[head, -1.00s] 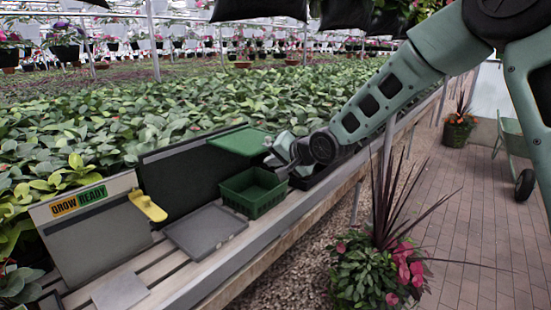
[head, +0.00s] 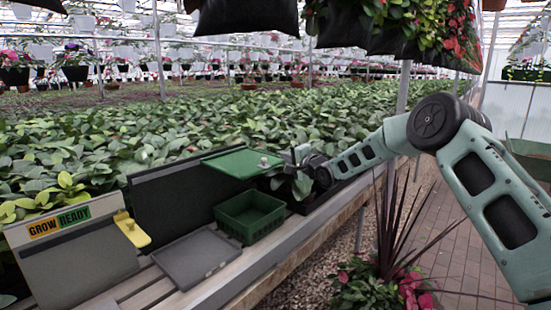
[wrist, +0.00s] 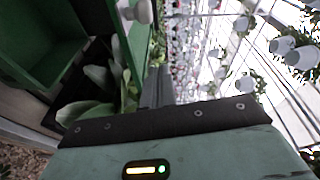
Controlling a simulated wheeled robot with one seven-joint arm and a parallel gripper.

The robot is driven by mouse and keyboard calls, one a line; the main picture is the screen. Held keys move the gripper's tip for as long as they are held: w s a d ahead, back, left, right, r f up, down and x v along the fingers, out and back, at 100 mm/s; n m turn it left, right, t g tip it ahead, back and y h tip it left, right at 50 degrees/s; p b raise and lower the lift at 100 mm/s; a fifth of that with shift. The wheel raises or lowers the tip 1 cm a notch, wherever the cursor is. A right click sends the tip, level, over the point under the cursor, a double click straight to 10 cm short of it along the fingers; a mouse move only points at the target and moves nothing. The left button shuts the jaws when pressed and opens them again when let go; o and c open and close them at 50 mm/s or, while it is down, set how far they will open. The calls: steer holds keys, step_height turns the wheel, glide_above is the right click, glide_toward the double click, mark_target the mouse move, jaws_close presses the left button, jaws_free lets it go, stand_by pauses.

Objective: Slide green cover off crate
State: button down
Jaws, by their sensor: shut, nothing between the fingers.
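What supports the cover is hidden.
A leafy plant (head: 300,186) in a dark tray is below my gripper. A grey tray (head: 195,258) lies left of the crate. A sign board (head: 70,262) and a yellow piece (head: 132,231) stand further left. A spiky potted plant (head: 385,240) is in front of the bench.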

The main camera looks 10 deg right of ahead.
steer(key=a, duration=0.4)
steer(key=shift+s+f+p, duration=0.15)
steer(key=shift+f+p, duration=0.2)
steer(key=shift+p, duration=0.05)
steer(key=s+a+b, duration=0.4)
steer(key=s+a, duration=0.3)
steer(key=a, duration=0.3)
steer(key=s+a+b, duration=0.4)
steer(key=s+a, duration=0.4)
steer(key=a, duration=0.2)
steer(key=shift+a+b, duration=0.3)
steer(key=shift+a, duration=0.1)
steer(key=shift+s, duration=0.1)
